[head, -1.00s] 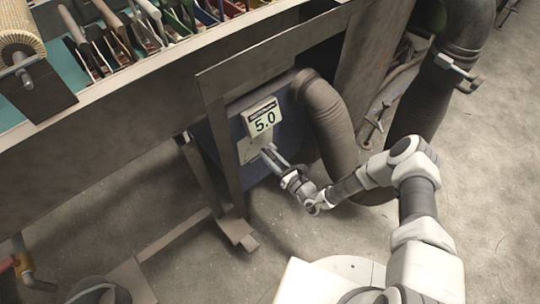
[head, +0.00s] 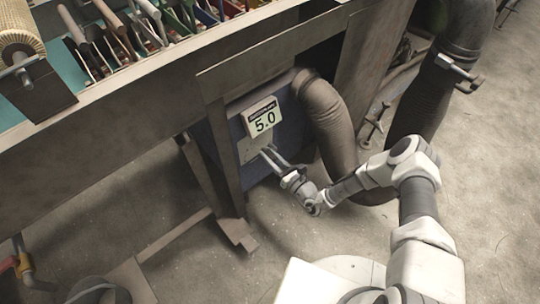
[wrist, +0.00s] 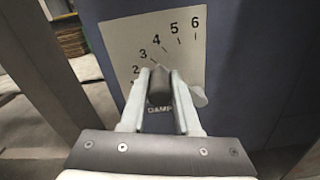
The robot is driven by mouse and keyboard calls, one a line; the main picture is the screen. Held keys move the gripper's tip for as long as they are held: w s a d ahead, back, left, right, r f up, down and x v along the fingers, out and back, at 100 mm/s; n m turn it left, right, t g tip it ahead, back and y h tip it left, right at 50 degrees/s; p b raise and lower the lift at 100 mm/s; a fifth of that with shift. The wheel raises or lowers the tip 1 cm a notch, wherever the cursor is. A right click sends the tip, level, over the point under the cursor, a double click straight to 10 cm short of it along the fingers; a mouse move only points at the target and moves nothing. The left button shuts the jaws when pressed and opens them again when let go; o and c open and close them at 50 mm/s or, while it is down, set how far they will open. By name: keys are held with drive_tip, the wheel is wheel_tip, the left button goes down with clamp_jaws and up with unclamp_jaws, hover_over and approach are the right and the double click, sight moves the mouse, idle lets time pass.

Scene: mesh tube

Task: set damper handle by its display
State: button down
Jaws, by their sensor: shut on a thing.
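The display (head: 264,119) is a pale sign with a dark top band, and it reads 5.0. It sits on the blue box below the bench. Under it is a pale scale plate (wrist: 132,42) with numbers up to 6 and a partly hidden label beginning "DAMP". The grey damper handle (wrist: 159,88) lies between the two fingers of my gripper (wrist: 163,92), which is shut on it. The handle's upper end is near the marks around 3, but the fingers hide its exact setting. In the head view my gripper (head: 270,154) reaches the plate just below the display.
A ribbed hose (head: 328,118) curves down right of the box, close to my arm. The bench frame's leg (head: 222,165) stands left of the box. A rack of tools (head: 135,30) is on the bench above. Open floor (head: 480,180) lies to the right.

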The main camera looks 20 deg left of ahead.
drive_tip(key=shift+w+d+r+m, duration=0.1)
drive_tip(key=shift+w+m, duration=0.05)
drive_tip(key=shift+m, duration=0.15)
drive_tip(key=c, duration=0.6)
unclamp_jaws()
drive_tip(key=shift+d, duration=0.1)
drive_tip(key=p+v, duration=0.3)
drive_tip(key=v, duration=1.4)
drive_tip(key=shift+d+p, duration=0.1)
drive_tip(key=shift+p, duration=0.25)
idle(1.0)
